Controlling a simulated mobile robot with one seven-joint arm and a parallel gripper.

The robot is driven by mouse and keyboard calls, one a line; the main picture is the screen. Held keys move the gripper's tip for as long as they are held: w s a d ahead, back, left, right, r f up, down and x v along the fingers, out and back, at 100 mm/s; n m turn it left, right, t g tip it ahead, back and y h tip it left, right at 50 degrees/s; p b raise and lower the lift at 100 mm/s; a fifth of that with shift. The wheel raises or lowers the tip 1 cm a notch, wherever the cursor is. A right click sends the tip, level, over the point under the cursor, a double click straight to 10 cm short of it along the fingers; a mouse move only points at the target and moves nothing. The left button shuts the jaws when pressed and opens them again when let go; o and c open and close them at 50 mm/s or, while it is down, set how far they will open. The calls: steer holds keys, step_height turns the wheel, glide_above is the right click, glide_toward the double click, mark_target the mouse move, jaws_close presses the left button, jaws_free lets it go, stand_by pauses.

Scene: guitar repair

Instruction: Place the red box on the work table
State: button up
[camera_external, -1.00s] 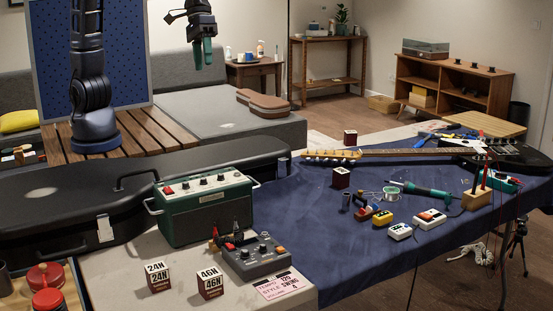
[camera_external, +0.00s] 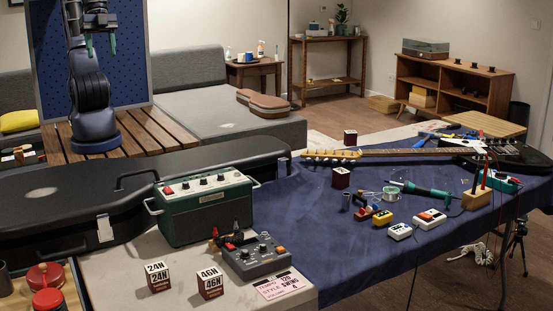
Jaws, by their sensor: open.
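My gripper (camera_external: 101,46) is at the top left, high above the slatted wooden bench, in front of the blue pegboard. Its two green fingers are apart with nothing between them. The work table (camera_external: 310,235) has a dark blue cloth over it. A small dark red box with a pale top (camera_external: 340,179) stands on the cloth near the guitar's headstock. Two white-and-dark-red boxes, marked 24N (camera_external: 157,278) and 46N (camera_external: 210,285), stand at the front. Which one is the task's red box is unclear. My gripper is far from all of them.
A black guitar case (camera_external: 60,215) and a green amplifier (camera_external: 205,210) stand between my arm and the cloth. A grey pedal unit (camera_external: 252,256), a soldering iron (camera_external: 427,190), a guitar (camera_external: 390,152) and small pedals crowd the table. The cloth's front middle is clear.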

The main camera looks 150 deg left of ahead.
steer(key=s, duration=0.1)
steer(key=s+f+m, duration=0.1)
steer(key=s+d+m, duration=0.1)
steer(key=s, duration=0.1)
steer(key=shift+d+f, duration=0.1)
steer(key=shift+f, duration=0.15)
